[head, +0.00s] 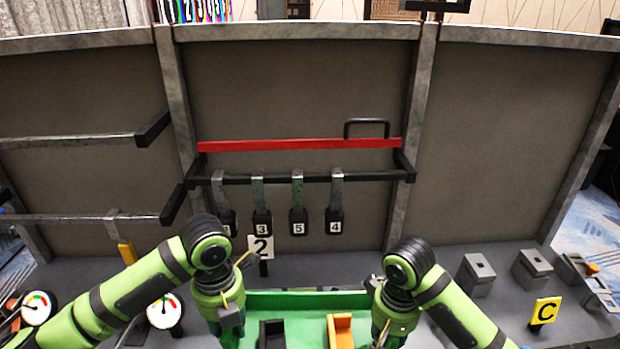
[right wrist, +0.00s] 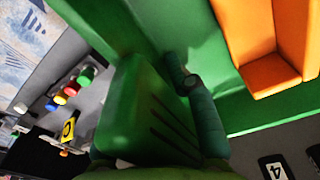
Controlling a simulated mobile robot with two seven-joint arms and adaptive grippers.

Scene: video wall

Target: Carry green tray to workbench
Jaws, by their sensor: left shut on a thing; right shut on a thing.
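The green tray (head: 306,300) is at the bottom centre of the head view, between my two grippers, over the grey workbench (head: 480,300). It holds an orange block-like part (head: 340,328) and a black part (head: 272,336). My left gripper (head: 230,322) is shut on the tray's left end. My right gripper (head: 384,328) is shut on its right end; the fingertips are partly hidden in the head view. The right wrist view shows my right gripper (right wrist: 180,85) at the green tray wall (right wrist: 118,25), with the orange part (right wrist: 262,45) inside.
Numbered hanging tools (head: 298,215) line a rail on the grey back panel, with a red bar (head: 300,144) above. Gauges (head: 165,311) stand at left. Grey blocks (head: 477,273) and a yellow C sign (head: 545,311) stand at right. A number 2 sign (head: 261,248) stands behind the tray.

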